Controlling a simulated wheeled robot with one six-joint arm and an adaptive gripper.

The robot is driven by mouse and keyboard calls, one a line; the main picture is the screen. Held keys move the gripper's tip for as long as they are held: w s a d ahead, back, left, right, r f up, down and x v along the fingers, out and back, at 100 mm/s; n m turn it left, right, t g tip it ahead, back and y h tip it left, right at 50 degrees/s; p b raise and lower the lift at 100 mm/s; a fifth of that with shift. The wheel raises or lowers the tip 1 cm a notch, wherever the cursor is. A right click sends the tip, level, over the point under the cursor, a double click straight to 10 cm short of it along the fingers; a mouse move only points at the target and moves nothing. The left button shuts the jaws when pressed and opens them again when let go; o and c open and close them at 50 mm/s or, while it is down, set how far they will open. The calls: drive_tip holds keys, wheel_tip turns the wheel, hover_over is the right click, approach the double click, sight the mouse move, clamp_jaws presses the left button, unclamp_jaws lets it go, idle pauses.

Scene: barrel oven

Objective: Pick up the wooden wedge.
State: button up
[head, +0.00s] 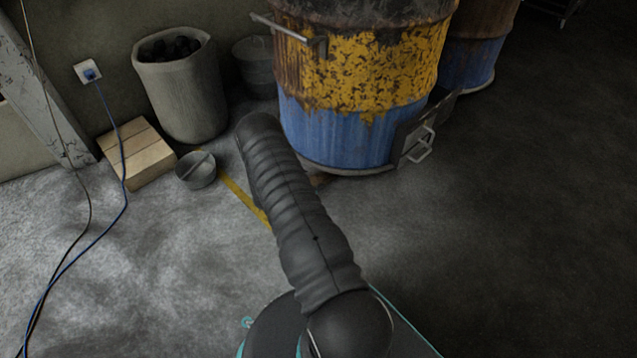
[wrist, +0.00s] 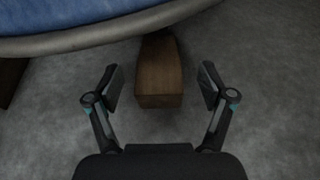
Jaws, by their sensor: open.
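The wooden wedge (wrist: 158,78) is a dark brown block on the grey floor. In the wrist view it lies between my gripper's two fingers, with its far end under the rim of the blue barrel (wrist: 75,30). My gripper (wrist: 160,88) is open, with a gap on each side of the wedge, and I see no contact. In the head view a small brown bit of wood (head: 319,180) shows at the barrel's foot beside my arm; I cannot tell if it is the same wedge. My gripper is hidden there behind my arm.
The yellow and blue barrel (head: 345,130) has an open metal door (head: 415,140) low on its right. Cables cross the left floor. The right floor is clear.

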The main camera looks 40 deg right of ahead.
sight(321, 177)
drive_tip(key=shift+f+b+x, duration=0.2)
drive_tip(key=shift+b+x, duration=0.25)
drive_tip(key=shift+x, duration=2.5)
drive_tip(key=shift+w+a, duration=0.1)
drive_tip(key=c, duration=1.1)
